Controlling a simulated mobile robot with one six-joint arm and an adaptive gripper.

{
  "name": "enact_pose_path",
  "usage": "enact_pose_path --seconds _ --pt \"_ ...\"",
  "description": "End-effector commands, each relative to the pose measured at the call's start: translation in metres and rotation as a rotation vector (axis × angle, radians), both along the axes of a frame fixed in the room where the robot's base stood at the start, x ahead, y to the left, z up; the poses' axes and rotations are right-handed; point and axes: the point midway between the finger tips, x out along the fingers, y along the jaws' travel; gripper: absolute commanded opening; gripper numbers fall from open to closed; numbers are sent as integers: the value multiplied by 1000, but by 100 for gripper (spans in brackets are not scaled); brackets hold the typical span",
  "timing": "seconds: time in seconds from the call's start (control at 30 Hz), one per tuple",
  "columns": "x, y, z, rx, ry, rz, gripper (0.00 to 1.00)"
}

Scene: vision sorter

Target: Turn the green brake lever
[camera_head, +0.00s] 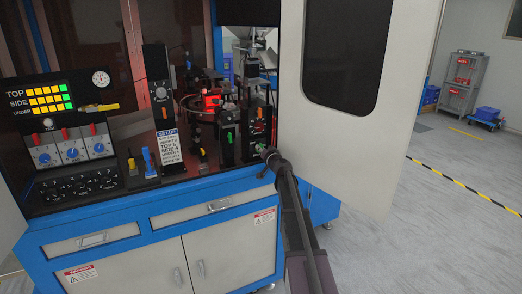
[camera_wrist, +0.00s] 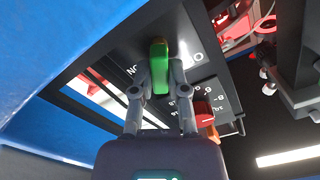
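The green brake lever (camera_wrist: 160,66) stands out from a dark panel with white lettering in the wrist view. My gripper (camera_wrist: 160,76) has one finger on each side of it, and both fingers appear to press against its sides. In the head view my gripper (camera_head: 264,152) is at the foot of the right-hand black post, at the end of my outstretched arm. The gripper hides the lever there.
A red knob (camera_wrist: 203,108) sits close to the right finger in the wrist view. In the head view a black post with a green part (camera_head: 229,137) stands just left of my gripper. The open white cabinet door (camera_head: 340,130) is close on the right.

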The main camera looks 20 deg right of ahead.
Motion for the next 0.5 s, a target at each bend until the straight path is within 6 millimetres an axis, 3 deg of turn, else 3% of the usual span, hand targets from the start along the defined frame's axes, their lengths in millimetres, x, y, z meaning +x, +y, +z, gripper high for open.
enact_pose_path --seconds 0.03,0.1,0.13,0.5 --pt "1 0 0 0 0 0 32" --pt "1 0 0 0 0 0 52" --pt "1 0 0 0 0 0 54" --pt "0 0 0 -1 0 0 54"
